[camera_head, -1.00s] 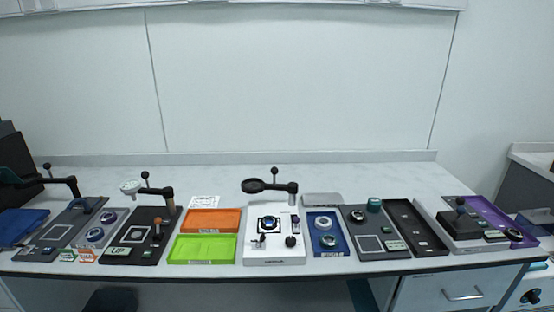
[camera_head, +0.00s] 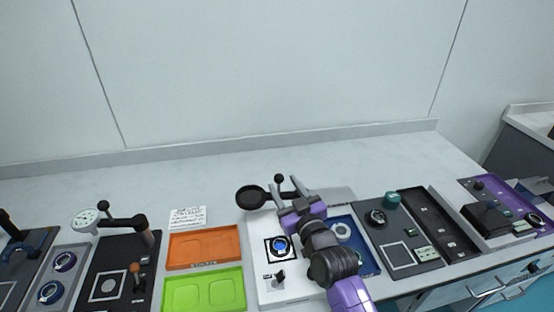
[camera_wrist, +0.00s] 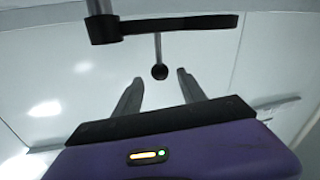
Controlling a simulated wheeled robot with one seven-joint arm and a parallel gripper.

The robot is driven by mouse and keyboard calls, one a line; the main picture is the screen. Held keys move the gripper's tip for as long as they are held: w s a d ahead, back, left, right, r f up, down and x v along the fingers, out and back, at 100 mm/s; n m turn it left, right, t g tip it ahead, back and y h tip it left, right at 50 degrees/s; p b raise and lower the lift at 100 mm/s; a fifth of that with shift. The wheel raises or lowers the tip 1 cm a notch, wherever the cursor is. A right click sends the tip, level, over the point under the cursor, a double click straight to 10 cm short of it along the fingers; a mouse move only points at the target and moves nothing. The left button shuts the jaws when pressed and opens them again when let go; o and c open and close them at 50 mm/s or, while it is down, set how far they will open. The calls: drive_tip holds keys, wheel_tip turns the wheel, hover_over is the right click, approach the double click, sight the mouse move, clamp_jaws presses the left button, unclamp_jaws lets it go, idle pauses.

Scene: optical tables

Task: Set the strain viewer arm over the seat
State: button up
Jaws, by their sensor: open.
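The strain viewer is a white station (camera_head: 270,290) with a swinging black arm on a post. The arm's round black disc (camera_head: 251,197) hangs at the back left, behind and left of the seat (camera_head: 281,248), a blue-centred round piece in a black square frame. A ball knob (camera_head: 278,178) stands on a thin stem on the arm. My gripper (camera_head: 286,185) is open at the arm's knob. In the wrist view, the knob (camera_wrist: 159,72) appears between the open fingertips (camera_wrist: 160,76), seemingly untouched, with the black arm bar (camera_wrist: 180,26) beyond. My gripper hides part of the arm and post.
Orange (camera_head: 203,246) and green (camera_head: 203,290) trays lie left of the station. A blue tray (camera_head: 368,262) with rings is close on its right, partly behind my arm. A black station with a gauge arm (camera_head: 125,222) stands farther left. The table behind is mostly clear.

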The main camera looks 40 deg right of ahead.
drive_tip(key=shift+f, duration=0.15)
drive_tip(key=shift+d, duration=0.1)
drive_tip(key=p+x, duration=0.2)
drive_tip(key=x, duration=0.5)
drive_tip(key=shift+w, duration=0.3)
clamp_jaws()
drive_tip(key=shift+f, duration=0.1)
idle(1.0)
